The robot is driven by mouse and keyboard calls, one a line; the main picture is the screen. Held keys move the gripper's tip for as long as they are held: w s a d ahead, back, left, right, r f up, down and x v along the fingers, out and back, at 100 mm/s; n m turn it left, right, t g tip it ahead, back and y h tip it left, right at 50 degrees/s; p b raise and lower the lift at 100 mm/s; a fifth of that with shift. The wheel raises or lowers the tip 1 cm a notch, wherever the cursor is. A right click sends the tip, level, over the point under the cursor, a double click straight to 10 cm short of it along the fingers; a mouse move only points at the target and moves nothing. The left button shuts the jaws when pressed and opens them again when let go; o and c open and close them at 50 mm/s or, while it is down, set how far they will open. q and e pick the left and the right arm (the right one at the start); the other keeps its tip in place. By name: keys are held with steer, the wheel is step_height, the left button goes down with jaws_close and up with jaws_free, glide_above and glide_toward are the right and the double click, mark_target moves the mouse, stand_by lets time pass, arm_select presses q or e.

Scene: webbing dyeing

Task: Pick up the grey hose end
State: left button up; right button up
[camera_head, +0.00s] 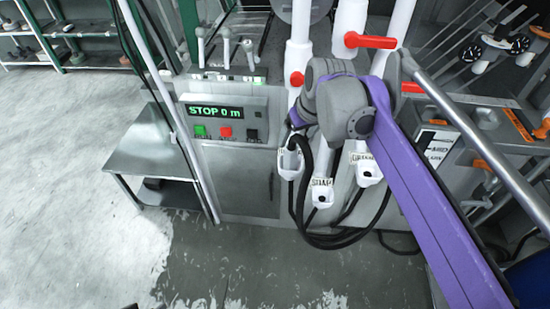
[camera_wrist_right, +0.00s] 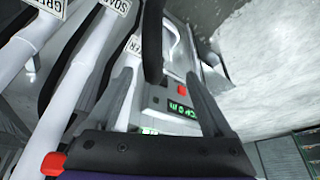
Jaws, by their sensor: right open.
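Three white holders hang on the machine front with black hoses looping below: a left holder (camera_head: 290,163), a middle one labelled SOAP (camera_head: 322,195) and a right one (camera_head: 369,174) whose label seems to start with GRE. I cannot tell a grey hose end apart. My right gripper (camera_wrist_right: 160,85) is open, with a black hose (camera_wrist_right: 152,40) showing beyond and between its fingers in the wrist view. I cannot tell whether they touch. In the head view my right arm mostly hides this gripper, near the left holder. My left gripper is not in view.
The control panel (camera_head: 224,117) reads STOP 0 m, left of the holders. White pipes with red handles (camera_head: 370,41) stand close around my right arm. A metal side table (camera_head: 150,150) stands at left. The floor (camera_head: 70,200) at left is clear.

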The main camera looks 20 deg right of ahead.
mark_target(292, 149)
steer(key=x, duration=0.4)
steer(key=shift+d+f, duration=0.1)
steer(key=shift+d, duration=0.05)
steer(key=shift+b+x, duration=0.3)
steer(key=shift+x, duration=2.65)
jaws_close()
